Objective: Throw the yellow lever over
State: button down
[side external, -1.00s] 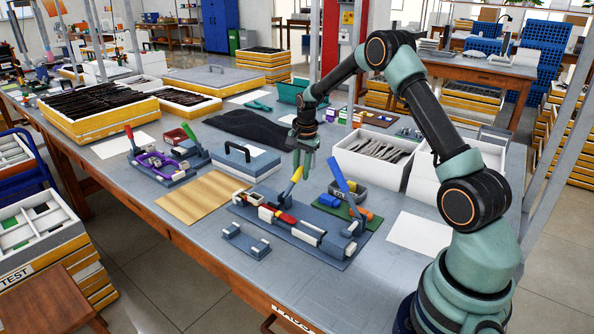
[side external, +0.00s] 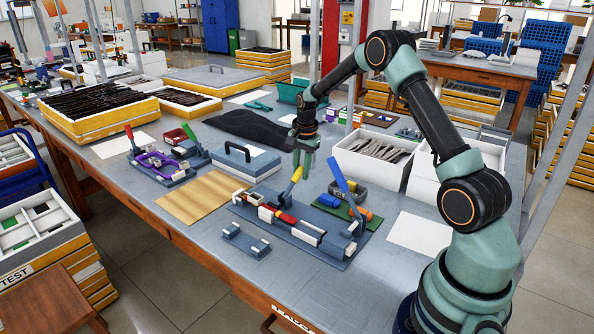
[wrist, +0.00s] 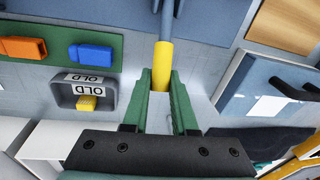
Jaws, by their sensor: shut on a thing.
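The yellow lever (side external: 291,187) stands tilted on a blue-grey fixture (side external: 306,243) in the middle of the bench. My gripper (side external: 304,165) is at the lever's upper end, with its green fingers pointing down. In the wrist view the yellow lever (wrist: 162,68) lies between my two green fingers (wrist: 165,85), which are shut on it. The lever's tip is partly hidden between the fingers. A red part (side external: 286,218) sits on the fixture near the lever's foot.
Close behind are a grey bin (side external: 361,190) marked OLD in the wrist view and a green mat with orange and blue blocks. A blue handled case (side external: 246,162) stands to the left, and a white box of frames (side external: 375,155) behind right.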

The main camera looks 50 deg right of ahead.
jog(key=shift+a+r+t, duration=0.3)
jog(key=shift+a+r, duration=0.1)
jog(key=shift+r, duration=0.15)
jog(key=c, duration=0.7)
grip_release()
notch_tip(320, 180, up, 12)
jog(key=s, duration=0.2)
jog(key=shift+a, duration=0.45)
jog(key=shift+f, duration=0.1)
